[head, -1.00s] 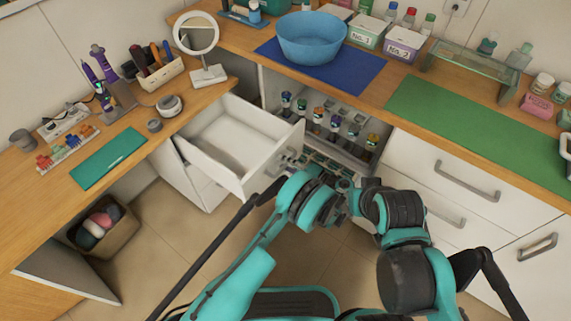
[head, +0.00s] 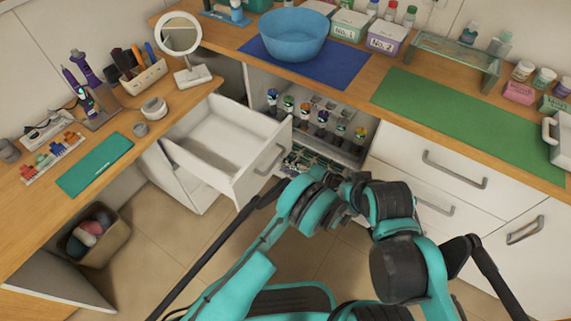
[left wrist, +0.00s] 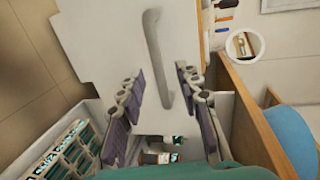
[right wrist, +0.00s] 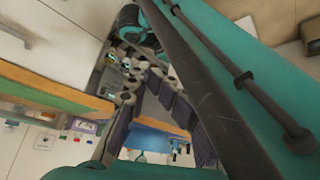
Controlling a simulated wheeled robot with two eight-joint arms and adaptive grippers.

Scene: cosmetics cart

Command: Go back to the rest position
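My left gripper (head: 338,186) is in the lower middle of the head view, in front of the open drawer and cabinet, and partly hidden among my folded arm links. In the left wrist view its two fingers (left wrist: 160,78) are apart with nothing between them; a white drawer front with a grey handle shows beyond. My right gripper is mostly hidden behind my arm in the head view. In the right wrist view its fingers (right wrist: 148,82) stand apart and hold nothing; my own dark rod and teal link cross that view.
A white drawer (head: 232,150) stands open and empty. Beside it, an open cabinet compartment holds a rack of several bottles (head: 322,118). A blue bowl (head: 292,35) sits on the counter, left of a green mat (head: 455,115). A bin (head: 92,238) stands at lower left; the floor between is clear.

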